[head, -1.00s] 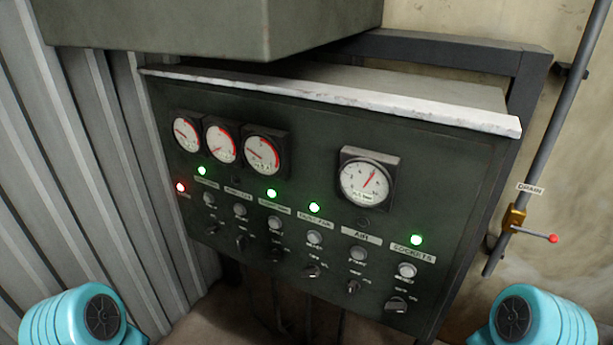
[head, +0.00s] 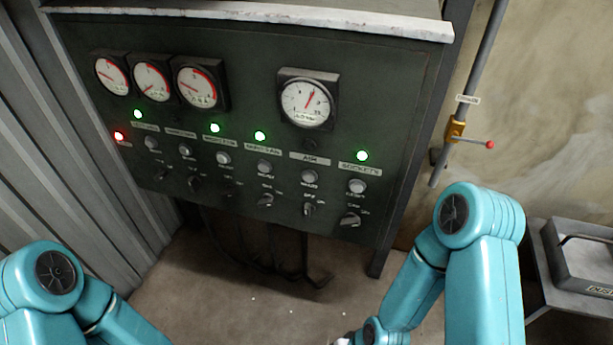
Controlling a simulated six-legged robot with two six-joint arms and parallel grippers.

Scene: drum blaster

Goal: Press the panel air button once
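The dark green control panel (head: 250,60) stands ahead in the head view. The round grey air button (head: 310,177) sits under the AIR label (head: 310,159), with a dark, unlit lamp (head: 311,143) above the label. A dark selector knob (head: 308,209) is below the button. Nothing touches or covers the button. My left arm shows at the lower left and my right arm at the lower right, both well below and apart from the panel's controls. Neither gripper's fingers can be made out; they are beyond the bottom edge.
A large gauge (head: 306,103) is above the AIR label. Several other buttons, including the sockets button (head: 356,186), share the row. Green lamps and one red lamp (head: 118,135) are lit. A pipe with a drain valve (head: 455,130) is on the right wall. A grey case (head: 580,260) stands lower right.

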